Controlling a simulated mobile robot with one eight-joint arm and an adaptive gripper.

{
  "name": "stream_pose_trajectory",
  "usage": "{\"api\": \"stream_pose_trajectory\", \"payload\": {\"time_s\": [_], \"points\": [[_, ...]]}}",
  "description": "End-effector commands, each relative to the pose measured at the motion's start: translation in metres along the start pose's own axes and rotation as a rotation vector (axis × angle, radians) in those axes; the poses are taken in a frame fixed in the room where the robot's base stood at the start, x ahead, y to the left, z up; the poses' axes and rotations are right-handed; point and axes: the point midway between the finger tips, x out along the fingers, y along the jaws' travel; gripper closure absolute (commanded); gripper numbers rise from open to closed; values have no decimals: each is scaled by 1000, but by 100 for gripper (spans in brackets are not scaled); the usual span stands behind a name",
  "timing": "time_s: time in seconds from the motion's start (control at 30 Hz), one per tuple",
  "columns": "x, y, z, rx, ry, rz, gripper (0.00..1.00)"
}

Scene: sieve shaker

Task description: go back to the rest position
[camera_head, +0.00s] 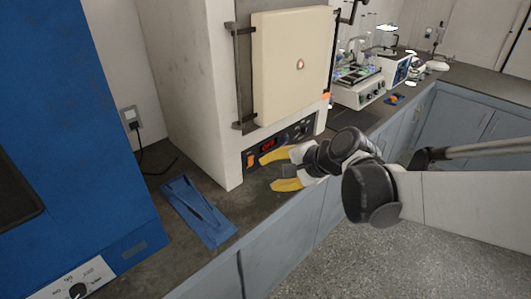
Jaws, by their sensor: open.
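My gripper (276,171) has yellow fingertips spread apart, and nothing is visible between them. It points left, in front of the control panel of a white furnace-like box (190,90). The box's cream door (290,65) looks closed. My arm comes in from the right side of the view, over the counter's front edge and the floor. I cannot tell whether the fingertips touch the panel. No sieve shaker can be made out clearly in this view.
A blue machine (75,130) with a dial stands at the left. A blue tool or holder (200,212) lies on the dark counter (165,175). Lab devices (358,88) stand further back. The grey floor (350,265) in front is clear.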

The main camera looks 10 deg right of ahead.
Motion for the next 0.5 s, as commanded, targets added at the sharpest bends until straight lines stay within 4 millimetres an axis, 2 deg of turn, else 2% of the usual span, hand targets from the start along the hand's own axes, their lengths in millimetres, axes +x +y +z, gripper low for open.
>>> {"api": "stream_pose_trajectory", "payload": {"time_s": [0.33,0.43,0.5], "points": [[-6,3,3,-32,10,12,55],[-24,14,9,-140,42,55,55],[-43,28,15,-263,76,107,55]]}}
